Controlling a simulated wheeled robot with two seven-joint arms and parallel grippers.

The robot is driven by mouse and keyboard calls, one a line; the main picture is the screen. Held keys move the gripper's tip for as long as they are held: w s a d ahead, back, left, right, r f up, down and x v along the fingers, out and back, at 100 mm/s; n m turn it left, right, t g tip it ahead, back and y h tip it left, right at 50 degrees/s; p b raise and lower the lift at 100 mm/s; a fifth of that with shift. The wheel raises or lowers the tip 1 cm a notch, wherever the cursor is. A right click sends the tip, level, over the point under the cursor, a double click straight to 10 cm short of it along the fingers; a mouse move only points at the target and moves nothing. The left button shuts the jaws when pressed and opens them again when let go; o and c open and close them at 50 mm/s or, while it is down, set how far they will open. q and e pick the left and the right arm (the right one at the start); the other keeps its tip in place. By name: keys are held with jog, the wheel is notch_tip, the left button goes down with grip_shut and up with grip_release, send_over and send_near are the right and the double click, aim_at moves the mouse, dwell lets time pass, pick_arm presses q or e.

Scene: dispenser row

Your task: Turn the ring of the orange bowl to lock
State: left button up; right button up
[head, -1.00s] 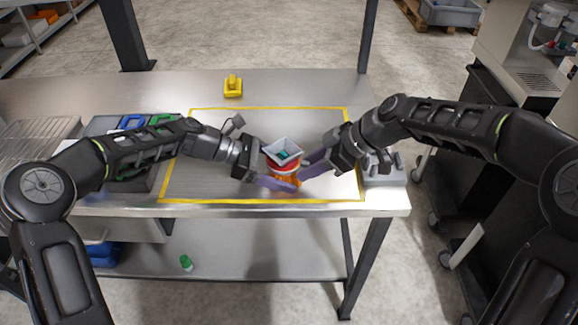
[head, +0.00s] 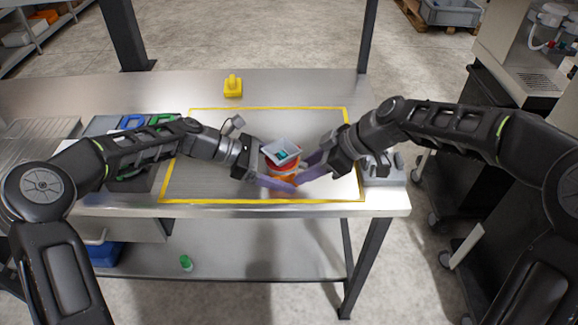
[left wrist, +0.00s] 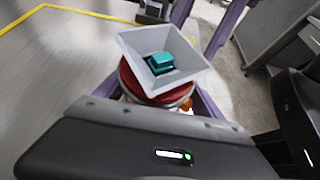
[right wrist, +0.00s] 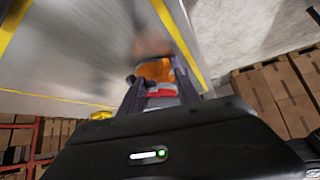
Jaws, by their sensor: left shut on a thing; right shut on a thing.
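The orange bowl (head: 283,181) stands on the bench inside the yellow outline, with a red ring (head: 286,167) around its upper part. A grey square hopper (head: 272,148) with a teal piece (head: 283,155) in it sits on top. The left wrist view shows the hopper (left wrist: 187,79) above the red ring (left wrist: 135,84). My left gripper (head: 280,185) has its purple fingers shut around the orange bowl below the ring. My right gripper (head: 308,168) comes from the right and is shut at the red ring, which shows between its fingers in the right wrist view (right wrist: 161,93). Exact contacts are partly hidden.
A yellow object (head: 233,87) stands at the back of the bench. A dark tray (head: 100,127) with blue and green items lies at the left, and a grey unit (head: 385,175) at the right edge. The bench inside the outline is otherwise mostly clear.

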pick_arm(q)
jog(key=shift+s+d+r, duration=0.1)
jog(key=shift+d+r, duration=0.1)
jog(key=shift+d, duration=0.1)
pick_arm(e)
jog(key=shift+s+a, duration=0.5)
jog(key=shift+a, duration=0.2)
jog(key=shift+w+d, duration=0.1)
jog(key=shift+w, duration=0.05)
pick_arm(q)
jog(key=shift+a+f, duration=0.15)
pick_arm(e)
jog(key=shift+w+d+r, duration=0.1)
jog(key=shift+w+d, duration=0.1)
jog(key=shift+w, duration=0.15)
jog(key=v, duration=0.7)
dwell(0.3)
pick_arm(q)
jog(key=o, duration=1)
jog(key=shift+o, duration=0.2)
